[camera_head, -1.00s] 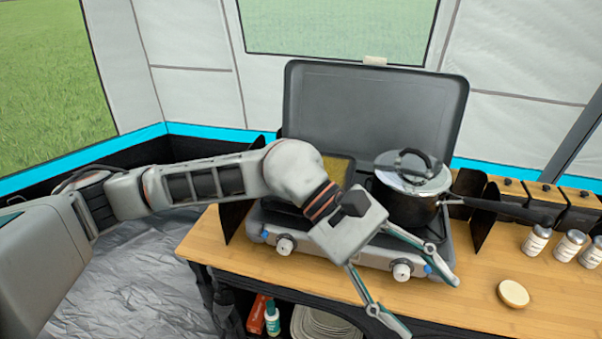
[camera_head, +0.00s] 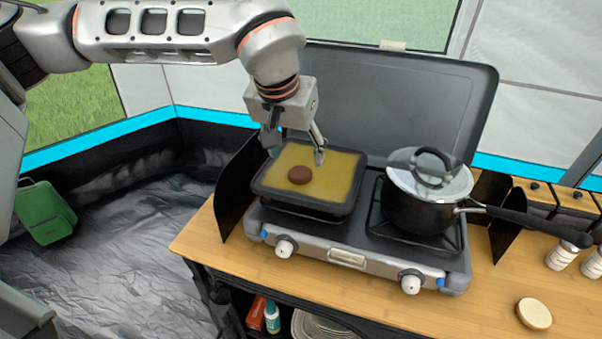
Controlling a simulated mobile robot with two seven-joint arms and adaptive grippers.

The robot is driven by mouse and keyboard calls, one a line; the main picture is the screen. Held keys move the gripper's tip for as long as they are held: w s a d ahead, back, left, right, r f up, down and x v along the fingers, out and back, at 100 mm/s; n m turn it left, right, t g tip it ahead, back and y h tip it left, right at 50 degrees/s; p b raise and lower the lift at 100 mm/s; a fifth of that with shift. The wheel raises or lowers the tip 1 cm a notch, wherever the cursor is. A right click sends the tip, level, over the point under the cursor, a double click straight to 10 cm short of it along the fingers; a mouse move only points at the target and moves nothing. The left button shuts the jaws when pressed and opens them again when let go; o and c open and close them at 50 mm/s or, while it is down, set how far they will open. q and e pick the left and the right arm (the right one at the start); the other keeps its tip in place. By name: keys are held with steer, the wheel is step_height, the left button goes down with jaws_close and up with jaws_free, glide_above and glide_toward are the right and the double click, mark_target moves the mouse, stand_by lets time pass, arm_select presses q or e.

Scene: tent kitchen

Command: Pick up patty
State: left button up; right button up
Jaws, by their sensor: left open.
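The patty (camera_head: 299,174) is a small brown disc lying in the square dark pan (camera_head: 262,191) with a yellowish inside. The pan sits on the left burner of the camping stove (camera_head: 383,260). My left gripper (camera_head: 296,158) is open and empty, pointing down over the back of the pan. Its fingertips are behind and above the patty, one on each side. Whether they touch the pan cannot be told. My right gripper is not in view.
A lidded pot (camera_head: 420,207) stands on the right burner, its handle reaching right. The raised stove lid (camera_head: 400,105) stands behind. A bun half (camera_head: 534,314) and shakers (camera_head: 562,256) are on the wooden table (camera_head: 480,305) at right. A green bag (camera_head: 45,212) is at left.

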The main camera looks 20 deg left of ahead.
mark_target(300, 172)
arm_select(q)
steer(key=x, duration=0.6)
steer(key=shift+s+f, duration=0.2)
steer(key=shift+f, duration=0.1)
steer(key=c, duration=1.2)
steer(key=shift+r, duration=0.2)
steer(key=shift+c, duration=0.2)
